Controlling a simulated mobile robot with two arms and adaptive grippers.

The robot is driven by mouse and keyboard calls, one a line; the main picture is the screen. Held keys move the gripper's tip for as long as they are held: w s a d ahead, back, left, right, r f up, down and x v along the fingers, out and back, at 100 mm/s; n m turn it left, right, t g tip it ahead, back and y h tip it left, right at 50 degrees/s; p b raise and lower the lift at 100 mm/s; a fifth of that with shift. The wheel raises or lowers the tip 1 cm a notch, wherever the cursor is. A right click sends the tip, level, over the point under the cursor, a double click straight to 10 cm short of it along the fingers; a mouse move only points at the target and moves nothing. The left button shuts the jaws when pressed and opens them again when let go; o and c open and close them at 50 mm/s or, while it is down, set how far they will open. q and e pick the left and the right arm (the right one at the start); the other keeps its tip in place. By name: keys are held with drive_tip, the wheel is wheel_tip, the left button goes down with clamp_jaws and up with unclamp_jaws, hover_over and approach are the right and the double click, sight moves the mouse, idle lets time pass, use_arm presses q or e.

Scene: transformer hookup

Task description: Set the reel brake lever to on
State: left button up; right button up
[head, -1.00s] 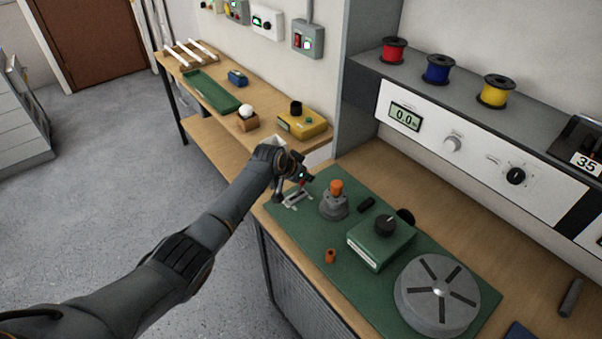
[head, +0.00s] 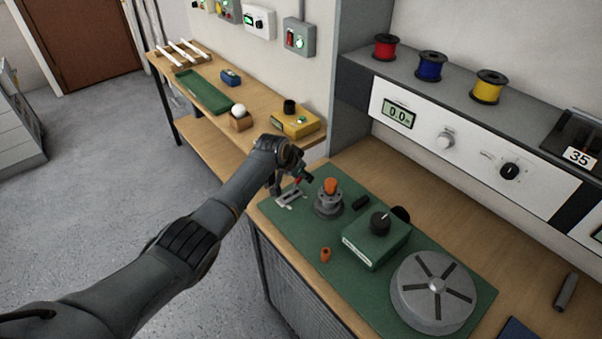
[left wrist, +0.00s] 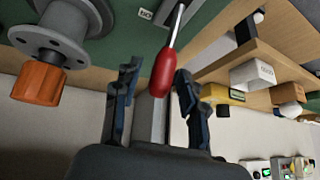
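The reel brake lever shows as a red knob on a bright metal rod in the left wrist view (left wrist: 163,74). In the head view its red knob (head: 297,181) stands over a grey slotted plate (head: 289,196) on the green mat's far left corner. My left gripper (head: 291,182) is at the lever. In the left wrist view its two dark fingers (left wrist: 156,88) are apart, with the red knob between them and closer to the right finger; contact cannot be told. A small white label (left wrist: 145,14) sits beside the rod, too small to read surely. My right gripper is not in view.
A grey reel post with an orange top (head: 330,187) stands close right of the lever. A green box with a black knob (head: 375,241) and a grey slotted disc (head: 433,291) are farther right. A side bench with a yellow box (head: 296,124) lies behind.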

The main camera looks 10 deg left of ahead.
use_arm(q)
drive_tip(key=v, duration=1.2)
idle(0.6)
